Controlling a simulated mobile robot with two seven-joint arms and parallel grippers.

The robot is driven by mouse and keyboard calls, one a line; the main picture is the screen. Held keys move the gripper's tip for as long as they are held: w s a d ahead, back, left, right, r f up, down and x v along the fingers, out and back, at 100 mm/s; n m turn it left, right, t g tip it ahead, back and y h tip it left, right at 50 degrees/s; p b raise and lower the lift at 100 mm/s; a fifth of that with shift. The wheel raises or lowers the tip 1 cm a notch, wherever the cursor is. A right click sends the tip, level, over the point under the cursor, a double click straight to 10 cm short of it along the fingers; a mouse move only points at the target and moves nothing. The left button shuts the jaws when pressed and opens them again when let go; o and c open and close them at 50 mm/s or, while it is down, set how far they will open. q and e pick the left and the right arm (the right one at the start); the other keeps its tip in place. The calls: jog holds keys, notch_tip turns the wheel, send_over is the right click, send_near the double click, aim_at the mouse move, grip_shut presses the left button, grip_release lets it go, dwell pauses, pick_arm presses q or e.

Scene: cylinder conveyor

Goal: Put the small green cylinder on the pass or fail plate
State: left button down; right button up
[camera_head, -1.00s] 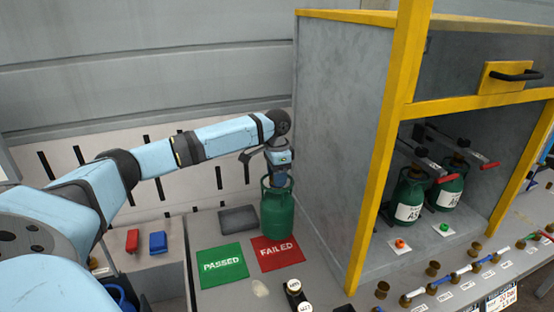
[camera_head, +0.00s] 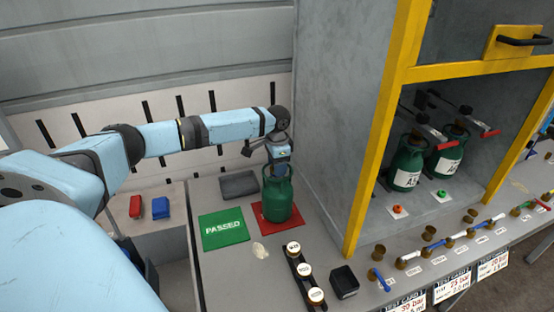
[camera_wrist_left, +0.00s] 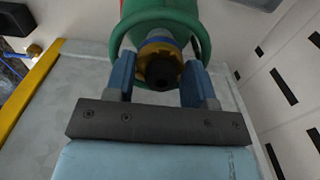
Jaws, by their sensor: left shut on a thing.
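A small green cylinder (camera_head: 277,196) stands upright at the red FAILED plate (camera_head: 262,212), covering most of it; whether its base touches the plate is hard to tell. The green PASSED plate (camera_head: 224,229) lies to its left and is bare. My left gripper (camera_head: 277,160) is above the cylinder, shut on its top. In the left wrist view the two blue fingers (camera_wrist_left: 158,80) sit either side of the cylinder's valve neck (camera_wrist_left: 160,62), with the green collar (camera_wrist_left: 190,14) beyond. My right gripper is not in view.
A grey cabinet with a yellow frame (camera_head: 381,140) stands close on the right, with two more green cylinders (camera_head: 407,166) inside. A row of gauges (camera_head: 304,270) and a black box (camera_head: 344,282) lie in front. A dark grey pad (camera_head: 239,184) lies behind the PASSED plate.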

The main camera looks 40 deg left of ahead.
pick_arm(q)
jog(key=shift+r, duration=0.2)
jog(key=shift+c, duration=2.4)
grip_release()
jog(key=shift+s+f, duration=0.1)
jog(key=shift+f, duration=0.05)
jog(key=shift+d, duration=0.1)
notch_tip(320, 180, up, 12)
jog(key=shift+b, duration=0.4)
